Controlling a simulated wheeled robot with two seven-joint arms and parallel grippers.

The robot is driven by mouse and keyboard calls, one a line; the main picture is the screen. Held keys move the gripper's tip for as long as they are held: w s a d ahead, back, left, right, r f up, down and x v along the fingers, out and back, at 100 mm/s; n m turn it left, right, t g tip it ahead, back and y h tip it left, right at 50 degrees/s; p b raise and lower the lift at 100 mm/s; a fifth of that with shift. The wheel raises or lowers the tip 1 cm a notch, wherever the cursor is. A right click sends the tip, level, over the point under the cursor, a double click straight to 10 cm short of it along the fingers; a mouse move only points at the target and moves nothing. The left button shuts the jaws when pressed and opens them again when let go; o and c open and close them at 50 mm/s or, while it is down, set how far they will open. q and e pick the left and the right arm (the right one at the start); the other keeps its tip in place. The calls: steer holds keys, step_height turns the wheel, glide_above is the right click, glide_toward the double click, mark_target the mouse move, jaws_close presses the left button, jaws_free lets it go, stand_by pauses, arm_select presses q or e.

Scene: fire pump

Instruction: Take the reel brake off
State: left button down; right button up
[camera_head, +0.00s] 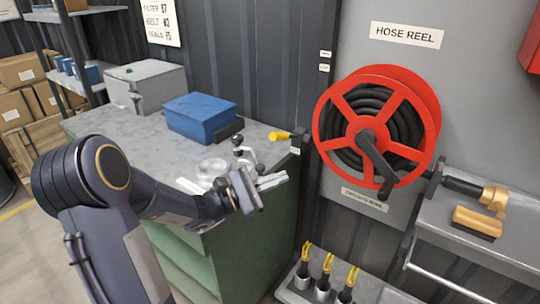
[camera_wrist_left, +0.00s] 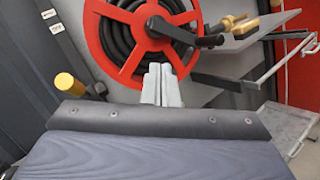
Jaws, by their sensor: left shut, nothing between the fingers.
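The red hose reel (camera_head: 377,125), with black hose coiled inside and a black crank (camera_head: 375,160), hangs on the grey wall panel under a "HOSE REEL" sign. A lever with a yellow grip (camera_head: 281,136) sticks out left of the reel, from a dark pivot; I take it for the brake. It lies about level. In the left wrist view its yellow knob (camera_wrist_left: 66,82) is at left and the reel (camera_wrist_left: 110,45) is behind my fingers. My left gripper (camera_head: 284,177) is shut and empty, below the yellow lever and apart from it. My right gripper is not in view.
A green cabinet (camera_head: 235,265) with a grey top carries a blue box (camera_head: 200,117), a grey case and small metal parts beside my left wrist. A shelf with a brass nozzle (camera_head: 494,198) and a brush (camera_head: 477,222) is at right. Several yellow-topped items stand low in front.

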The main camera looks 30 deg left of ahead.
arm_select(q)
steer(key=w+a+f+n+t+y, duration=0.1)
steer(key=a+f+n+t+y, duration=0.1)
steer(key=a+n+y, duration=0.1)
steer(key=w+a+f+n+t+y, duration=0.1)
steer(key=a+f+n+t+y, duration=0.1)
steer(key=a, duration=0.6)
steer(key=n+t+y, duration=0.1)
steer(key=n+y, duration=0.1)
steer(key=n, duration=0.1)
steer(key=shift+w+a+f, duration=0.15)
steer(key=shift+w+f, duration=0.1)
steer(key=shift+w, duration=0.1)
steer(key=shift+w, duration=0.1)
steer(key=p, duration=0.2)
glide_toward(286, 137)
steer(key=w, duration=0.2)
steer(key=w+r, duration=0.1)
steer(key=w, duration=0.1)
